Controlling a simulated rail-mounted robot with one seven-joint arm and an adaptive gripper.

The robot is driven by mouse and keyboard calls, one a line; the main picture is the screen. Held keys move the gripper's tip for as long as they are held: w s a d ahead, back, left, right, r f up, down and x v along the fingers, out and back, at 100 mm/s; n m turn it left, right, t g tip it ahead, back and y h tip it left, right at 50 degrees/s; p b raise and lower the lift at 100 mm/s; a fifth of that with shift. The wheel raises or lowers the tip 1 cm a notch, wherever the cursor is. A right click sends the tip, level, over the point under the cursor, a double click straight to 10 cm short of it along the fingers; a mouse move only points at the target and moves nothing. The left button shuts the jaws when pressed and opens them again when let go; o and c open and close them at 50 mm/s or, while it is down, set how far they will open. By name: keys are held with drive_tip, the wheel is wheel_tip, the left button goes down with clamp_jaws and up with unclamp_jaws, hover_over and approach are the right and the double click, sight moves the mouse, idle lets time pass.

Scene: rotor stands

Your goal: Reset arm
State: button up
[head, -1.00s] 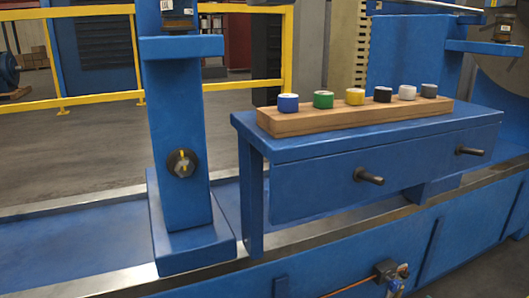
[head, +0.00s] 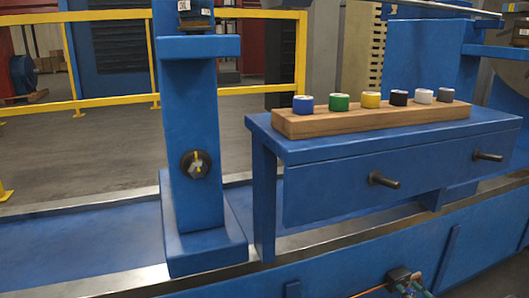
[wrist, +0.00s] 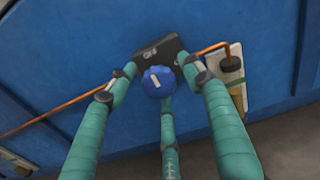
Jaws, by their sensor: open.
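My gripper (wrist: 162,72) has teal fingers, spread open in the wrist view, with dark joints. A round blue knob (wrist: 158,81) with a white mark sits between the fingers in the picture. I cannot tell whether any finger touches it. Behind the knob is a dark box (wrist: 158,52) on a blue panel. A dark box (head: 398,276) with an orange line shows low on the blue bed there.
A blue table (head: 400,128) carries a wooden rack (head: 365,122) of several coloured caps. A blue pedestal (head: 190,130) stands left of it on the rail bed. Yellow railing (head: 110,102) is behind. In the wrist view, an orange cable (wrist: 65,113) crosses the blue panel.

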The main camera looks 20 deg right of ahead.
drive_tip(key=m+b, duration=0.1)
drive_tip(key=m, duration=0.4)
drive_tip(key=shift+f, duration=0.15)
drive_tip(key=m+b, duration=0.2)
drive_tip(key=m, duration=0.4)
drive_tip(key=shift+s+p, duration=0.5)
drive_tip(key=shift+s, duration=0.5)
